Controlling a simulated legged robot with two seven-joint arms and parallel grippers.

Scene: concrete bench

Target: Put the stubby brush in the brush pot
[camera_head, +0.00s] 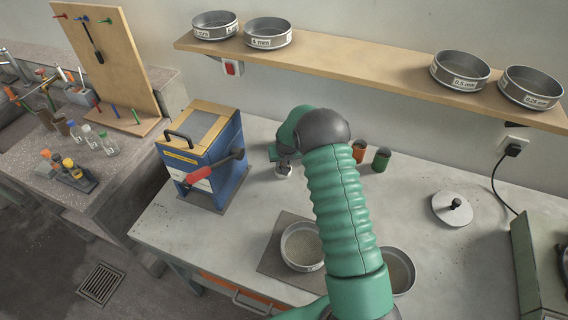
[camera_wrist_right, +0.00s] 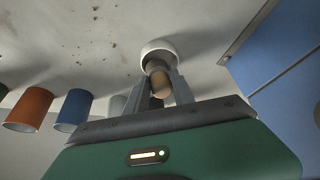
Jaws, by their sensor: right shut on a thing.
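My right gripper (camera_head: 285,163) is low over the bench beside the blue press, partly hidden by my own arm in the head view. In the right wrist view its two fingers (camera_wrist_right: 159,92) are closed around a short tan cylinder (camera_wrist_right: 159,80), which looks like the stubby brush's handle. The cylinder's far end meets a small round white thing (camera_wrist_right: 158,48) at the bench surface, also visible in the head view (camera_head: 284,171). I cannot tell whether this white thing is the brush pot or part of the brush. My left gripper is out of view.
Orange (camera_head: 358,151) and green (camera_head: 381,159) cups stand right of the gripper. The wrist view also shows a blue cup (camera_wrist_right: 74,110). The blue press (camera_head: 228,158) stands close at left. Sieve pans (camera_head: 302,246) are at the front; a shelf (camera_head: 350,67) runs above.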

